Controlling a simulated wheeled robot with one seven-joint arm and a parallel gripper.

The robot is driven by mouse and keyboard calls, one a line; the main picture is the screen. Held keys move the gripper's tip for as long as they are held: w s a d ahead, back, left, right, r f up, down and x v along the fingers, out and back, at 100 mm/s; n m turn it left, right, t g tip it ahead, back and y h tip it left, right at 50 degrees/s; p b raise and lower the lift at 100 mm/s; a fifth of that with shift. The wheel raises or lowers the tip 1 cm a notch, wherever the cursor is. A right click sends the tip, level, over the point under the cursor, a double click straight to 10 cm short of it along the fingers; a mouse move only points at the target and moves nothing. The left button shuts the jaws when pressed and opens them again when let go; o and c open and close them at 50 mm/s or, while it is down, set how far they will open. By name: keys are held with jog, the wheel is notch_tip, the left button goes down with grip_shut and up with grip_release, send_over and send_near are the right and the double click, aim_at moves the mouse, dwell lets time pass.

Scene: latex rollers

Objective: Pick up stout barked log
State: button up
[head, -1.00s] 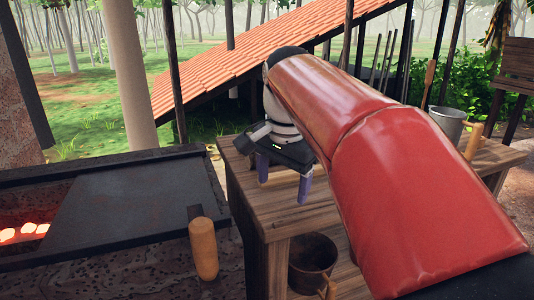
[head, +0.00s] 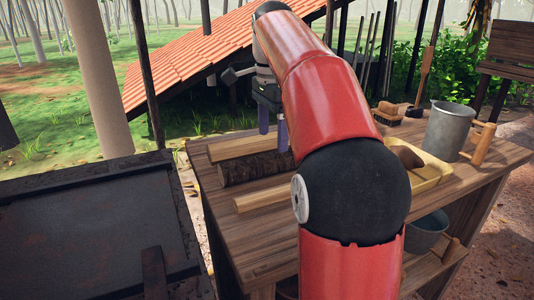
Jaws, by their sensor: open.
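A stout log with dark rough bark (head: 250,168) lies on its side on the wooden table, left of my red arm. Its right end is hidden behind my arm. My gripper (head: 273,130) is above and just behind the log, its purple fingers pointing down and apart with nothing seen between them. The fingertips look clear of the log, but the exact height is hard to tell.
Pale wooden pieces (head: 245,146) lie behind and in front (head: 262,195) of the log. A dark metal-topped stove (head: 80,225) is at left.

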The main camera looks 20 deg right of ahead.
aim_at(268, 155)
jog(key=shift+w+d+f, duration=0.15)
jog(key=shift+w+f, duration=0.25)
jog(key=shift+f, duration=0.35)
jog(key=shift+s+f, duration=0.1)
jog(key=shift+f, duration=0.55)
jog(key=f, duration=0.3)
jog(key=a+f+b, duration=0.1)
jog(key=f, duration=0.1)
jog(key=shift+w, duration=0.25)
jog(key=shift+c, duration=0.4)
jog(key=c, duration=1.1)
jog(key=shift+r, duration=0.15)
jog(key=shift+c, duration=0.2)
